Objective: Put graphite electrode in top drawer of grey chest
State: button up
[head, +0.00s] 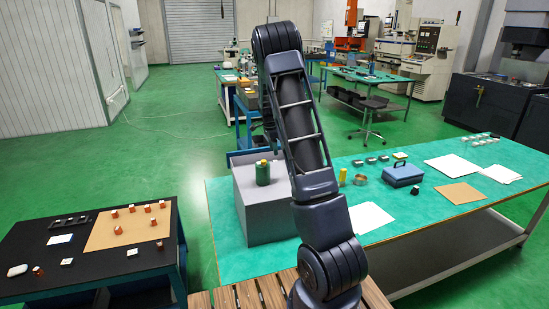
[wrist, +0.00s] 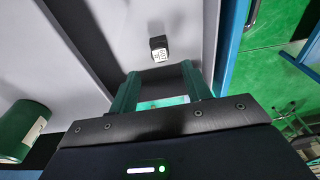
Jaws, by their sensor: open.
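The graphite electrode (wrist: 159,48), a small dark block with a white marked face, lies on a light grey surface that looks like the floor of an open drawer (wrist: 185,18). My gripper (wrist: 162,88) is open, with its two green fingers apart, just short of the electrode in the wrist view; nothing is clearly held. The grey chest (head: 268,212) stands on the green table; a pale strip behind its top looks like the pulled-out drawer. The gripper is hidden behind my arm in the head view.
A green can (head: 263,173) stands on the chest, also showing at the left of the wrist view (wrist: 20,132). A blue box (head: 403,176), papers and small parts lie on the green table (head: 228,250). A black table (head: 60,265) stands at left.

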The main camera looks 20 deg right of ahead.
jog(key=s+a+r+n+t+y, duration=0.15)
jog(key=s+r+n, duration=0.25)
jog(key=s+r, duration=0.65)
jog(key=s+a+r+n+t, duration=0.1)
jog(key=s+a+r+n, duration=0.3)
jog(key=s+r, duration=0.7)
jog(key=s+a+n+t, duration=0.2)
jog(key=s+n, duration=0.8)
jog(key=s, duration=1.5)
jog(key=shift+s+a+f, duration=0.35)
jog(key=shift+a+f, duration=0.1)
jog(key=shift+a, duration=0.1)
